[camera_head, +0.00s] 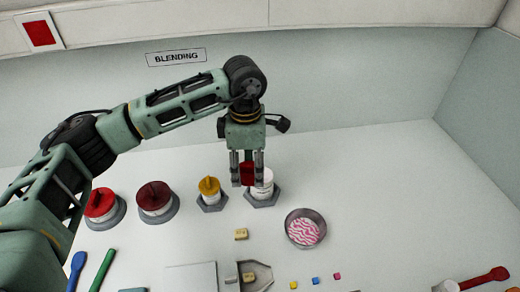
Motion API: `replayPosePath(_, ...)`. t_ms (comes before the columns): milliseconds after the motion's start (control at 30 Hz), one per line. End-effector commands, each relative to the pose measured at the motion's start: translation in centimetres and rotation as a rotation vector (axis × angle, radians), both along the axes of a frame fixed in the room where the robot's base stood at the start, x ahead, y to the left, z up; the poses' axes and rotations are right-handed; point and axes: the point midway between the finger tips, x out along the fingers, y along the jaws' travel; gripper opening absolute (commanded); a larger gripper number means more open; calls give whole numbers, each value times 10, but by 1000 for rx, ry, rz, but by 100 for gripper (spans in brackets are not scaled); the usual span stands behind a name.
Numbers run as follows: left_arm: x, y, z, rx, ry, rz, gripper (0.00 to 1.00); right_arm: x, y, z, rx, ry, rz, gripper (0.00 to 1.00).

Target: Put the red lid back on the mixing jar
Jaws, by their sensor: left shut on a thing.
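My left gripper (247,182) points down, shut on the red lid (247,174), which is partly hidden between the fingers. It is directly in front of and slightly left of a white jar (266,186) on a grey hexagonal base (268,201). The gripper covers part of this jar, and I see no lid on it; I take it as the mixing jar. Whether the red lid touches the jar I cannot tell. My right gripper is not in view.
To the left stand a yellow-lidded jar (209,187), a dark-red-lidded jar (154,197) and a bright-red-lidded jar (100,204). A round bowl (291,216) with pink-striped contents sits right of centre. A red-handled tool (484,278) lies lower right. The right bench is mostly clear.

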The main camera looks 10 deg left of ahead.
Motion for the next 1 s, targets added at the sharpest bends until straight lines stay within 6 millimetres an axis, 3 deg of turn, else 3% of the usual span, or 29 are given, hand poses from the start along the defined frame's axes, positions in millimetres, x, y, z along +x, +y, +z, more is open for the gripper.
replayPosePath(200,29,-14,3,1,1,518,44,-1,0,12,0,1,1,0)
replayPosePath(400,41,-21,1,1,0,800,44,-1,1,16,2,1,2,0)
replayPosePath(667,44,-22,-5,2,-1,884,44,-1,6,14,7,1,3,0)
replayPosePath(1000,44,-22,-31,2,-1,880,44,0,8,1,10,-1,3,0)
